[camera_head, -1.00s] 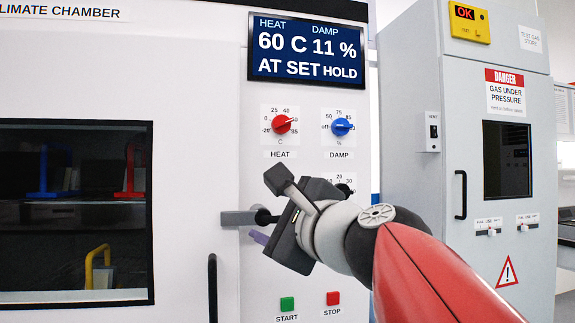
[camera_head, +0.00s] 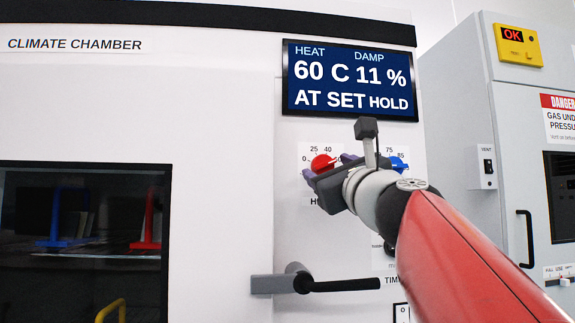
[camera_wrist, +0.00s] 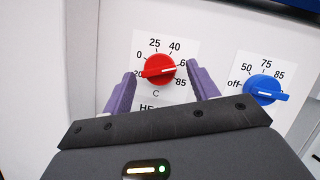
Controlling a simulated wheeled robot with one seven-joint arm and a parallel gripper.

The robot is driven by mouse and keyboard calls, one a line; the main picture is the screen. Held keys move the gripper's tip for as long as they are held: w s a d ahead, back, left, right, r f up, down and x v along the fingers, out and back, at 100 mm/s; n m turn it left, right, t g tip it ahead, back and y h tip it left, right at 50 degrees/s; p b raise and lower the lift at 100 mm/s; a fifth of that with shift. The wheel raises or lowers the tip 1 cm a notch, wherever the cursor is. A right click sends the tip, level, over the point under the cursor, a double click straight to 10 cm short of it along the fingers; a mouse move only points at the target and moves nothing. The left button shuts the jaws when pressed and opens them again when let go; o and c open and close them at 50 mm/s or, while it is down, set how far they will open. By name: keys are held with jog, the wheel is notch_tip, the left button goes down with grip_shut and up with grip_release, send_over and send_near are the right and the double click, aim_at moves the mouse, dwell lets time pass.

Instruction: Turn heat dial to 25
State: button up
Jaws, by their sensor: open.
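The red heat dial (camera_head: 322,163) is on the white panel of the climate chamber, below the display (camera_head: 351,81), which reads HEAT 60 C, DAMP 11 %, AT SET HOLD. In the wrist view the red dial (camera_wrist: 160,70) has its white pointer toward 60, and 25 is at the upper left of its scale. My gripper (camera_head: 330,170) is in front of the dial in the head view. In the wrist view its purple fingers (camera_wrist: 162,88) are open, one on each side of the dial. I cannot tell whether they touch it.
The blue damp dial (camera_wrist: 262,89) is close to the right finger, its pointer toward the right. A dark door handle (camera_head: 340,285) sticks out below my arm. A chamber window (camera_head: 80,245) is at left. A grey gas cabinet (camera_head: 455,120) stands at right.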

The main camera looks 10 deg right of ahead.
jog(key=shift+w, duration=0.15)
jog(key=c, duration=1)
jog(key=shift+n, duration=0.3)
